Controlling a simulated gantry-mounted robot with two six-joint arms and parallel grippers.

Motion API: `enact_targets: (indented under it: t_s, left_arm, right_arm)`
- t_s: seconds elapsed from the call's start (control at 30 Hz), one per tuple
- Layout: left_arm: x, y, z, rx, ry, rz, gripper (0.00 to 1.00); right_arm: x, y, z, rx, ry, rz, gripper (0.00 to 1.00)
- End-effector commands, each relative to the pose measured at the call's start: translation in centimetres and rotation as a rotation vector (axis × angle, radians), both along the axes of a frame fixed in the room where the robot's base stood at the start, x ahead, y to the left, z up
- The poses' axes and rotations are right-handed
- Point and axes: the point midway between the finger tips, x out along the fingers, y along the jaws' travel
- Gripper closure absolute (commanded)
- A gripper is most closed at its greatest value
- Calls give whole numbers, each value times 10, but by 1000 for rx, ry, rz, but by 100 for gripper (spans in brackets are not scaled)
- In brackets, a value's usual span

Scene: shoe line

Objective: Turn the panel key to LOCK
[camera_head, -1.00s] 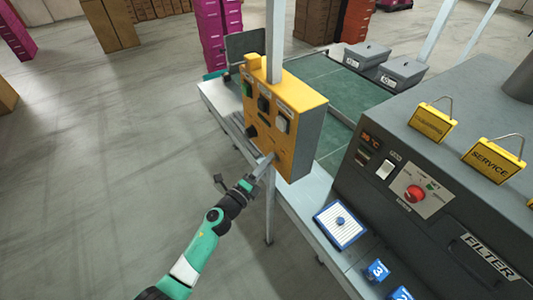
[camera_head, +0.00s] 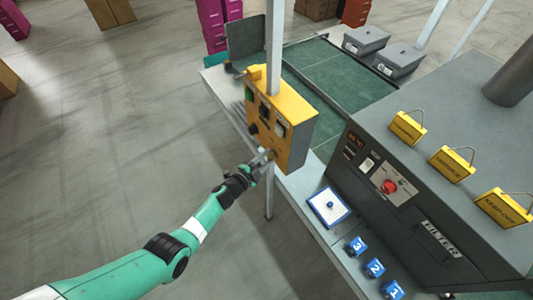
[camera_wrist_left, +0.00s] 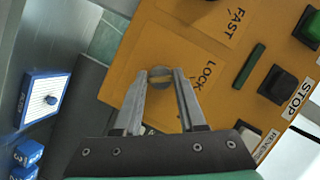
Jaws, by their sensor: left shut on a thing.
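The yellow control panel (camera_head: 297,145) is mounted on a grey post. My left gripper (camera_head: 264,157) reaches its lower face from the left. In the left wrist view, the two fingers (camera_wrist_left: 160,82) close on a small round grey key (camera_wrist_left: 159,72) on the yellow panel face (camera_wrist_left: 130,75). The LOCK label (camera_wrist_left: 210,76) is just right of the fingertips. The fingers hide part of the key, and I cannot tell its exact angle. My right gripper is not in view.
A green button (camera_wrist_left: 312,28) and the STOP switch (camera_wrist_left: 278,85) are on the same face. The dark filter machine (camera_head: 420,185) and a blue-edged pad (camera_head: 329,207) stand to the right. Open floor lies left.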

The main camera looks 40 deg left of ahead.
Motion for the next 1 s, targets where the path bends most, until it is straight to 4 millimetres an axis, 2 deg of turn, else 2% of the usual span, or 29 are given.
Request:
enact_targets:
  t_s: [0.13,0.63,0.67,0.7,0.8,0.83,1.0]
  left_arm:
    - [0,0,2,-39,8,0,100]
    - [1,0,1,-59,12,-1,100]
    - [1,0,1,-59,12,-1,58]
    - [1,0,1,-59,12,-1,51]
    - [0,0,1,-58,13,-1,33]
    - [0,0,1,-58,13,-1,30]
    - [0,0,1,-58,13,0,30]
  right_arm:
    - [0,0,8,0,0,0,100]
    - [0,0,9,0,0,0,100]
    - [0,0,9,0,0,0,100]
    - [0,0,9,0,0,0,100]
    - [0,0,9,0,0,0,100]
    - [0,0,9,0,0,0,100]
    - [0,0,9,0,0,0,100]
